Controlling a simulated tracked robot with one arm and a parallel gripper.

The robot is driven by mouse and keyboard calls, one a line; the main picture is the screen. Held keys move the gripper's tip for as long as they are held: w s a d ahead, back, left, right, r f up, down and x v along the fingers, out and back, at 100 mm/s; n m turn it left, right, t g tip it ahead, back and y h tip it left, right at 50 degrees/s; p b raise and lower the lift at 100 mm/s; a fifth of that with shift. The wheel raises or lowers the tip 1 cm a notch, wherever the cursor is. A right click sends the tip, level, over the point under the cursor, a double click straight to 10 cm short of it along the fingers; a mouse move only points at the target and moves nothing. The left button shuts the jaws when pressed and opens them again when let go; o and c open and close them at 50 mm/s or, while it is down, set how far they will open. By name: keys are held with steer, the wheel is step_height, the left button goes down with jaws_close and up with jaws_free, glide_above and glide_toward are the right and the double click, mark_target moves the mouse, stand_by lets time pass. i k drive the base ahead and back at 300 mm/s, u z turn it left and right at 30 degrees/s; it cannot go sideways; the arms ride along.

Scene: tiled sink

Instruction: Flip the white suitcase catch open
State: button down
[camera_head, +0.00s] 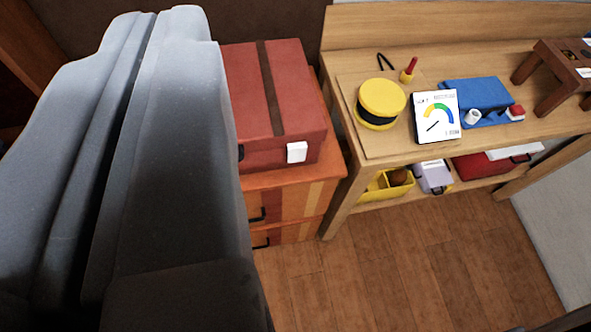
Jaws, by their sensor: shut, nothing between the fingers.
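The red suitcase (285,85) has a brown strap over its lid and lies on an orange drawer cabinet, right of centre-left in the view. The white suitcase catch (297,152) is a small block on its front face, near the right end. It sits flat against the face, and I cannot tell its exact position. My gripper (158,14) is large and grey in the left of the picture, its fingers together and empty. It is apart from the catch in the picture and hides the suitcase's left part.
The orange cabinet (285,200) has black handles. A wooden workbench (375,150) stands to the right, bearing a yellow-lidded round tin (381,98), a white gauge card (437,117) and a blue case (475,95). The wooden floor (400,260) in front is clear.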

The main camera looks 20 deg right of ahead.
mark_target(297, 153)
steer(key=z, duration=1.1)
steer(key=k, duration=0.8)
steer(key=u, duration=0.95)
steer(key=i, duration=0.5)
